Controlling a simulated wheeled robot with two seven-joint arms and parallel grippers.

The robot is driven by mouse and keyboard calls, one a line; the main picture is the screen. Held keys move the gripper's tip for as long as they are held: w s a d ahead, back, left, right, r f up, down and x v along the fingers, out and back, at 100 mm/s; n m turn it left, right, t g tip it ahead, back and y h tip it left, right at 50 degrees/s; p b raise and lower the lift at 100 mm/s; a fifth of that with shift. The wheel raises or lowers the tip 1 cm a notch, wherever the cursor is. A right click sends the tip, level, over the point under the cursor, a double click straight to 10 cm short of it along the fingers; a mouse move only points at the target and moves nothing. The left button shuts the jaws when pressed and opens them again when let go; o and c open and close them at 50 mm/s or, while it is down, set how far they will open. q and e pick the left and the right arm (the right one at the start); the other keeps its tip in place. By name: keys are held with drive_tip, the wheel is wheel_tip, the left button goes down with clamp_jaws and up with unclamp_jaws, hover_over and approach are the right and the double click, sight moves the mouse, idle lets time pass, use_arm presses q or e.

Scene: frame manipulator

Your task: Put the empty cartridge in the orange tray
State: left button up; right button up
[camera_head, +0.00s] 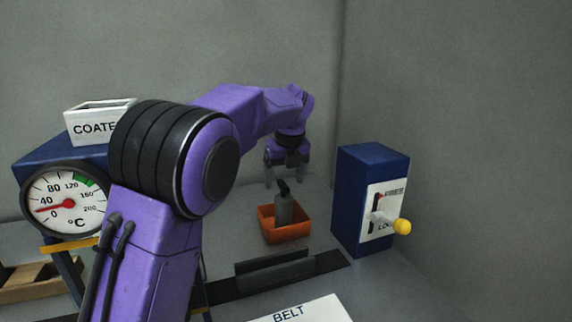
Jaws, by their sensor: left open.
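The orange tray (287,231) stands on the grey surface near the back corner. A grey cartridge (284,208) with a dark top stands in the tray, close to upright; its lower end is hidden behind the tray's front wall. My left gripper (285,181) is open just above the cartridge, pointing down, with its fingers apart. The cartridge's dark top is close below the fingertips, and the fingers do not close on it. My right gripper is not in view.
A blue box (358,178) with a yellow-knobbed lever (402,226) stands right of the tray. A dark rail (285,275) and a white BELT sign (305,311) lie in front. At left are a dial gauge (66,208), a white labelled box (92,125) and a wooden crate (30,286).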

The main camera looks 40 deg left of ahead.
use_arm(q)
drive_tip(key=v, duration=0.6)
drive_tip(key=shift+d+r, duration=0.1)
drive_tip(key=shift+r+p, duration=0.1)
drive_tip(key=shift+p, duration=0.25)
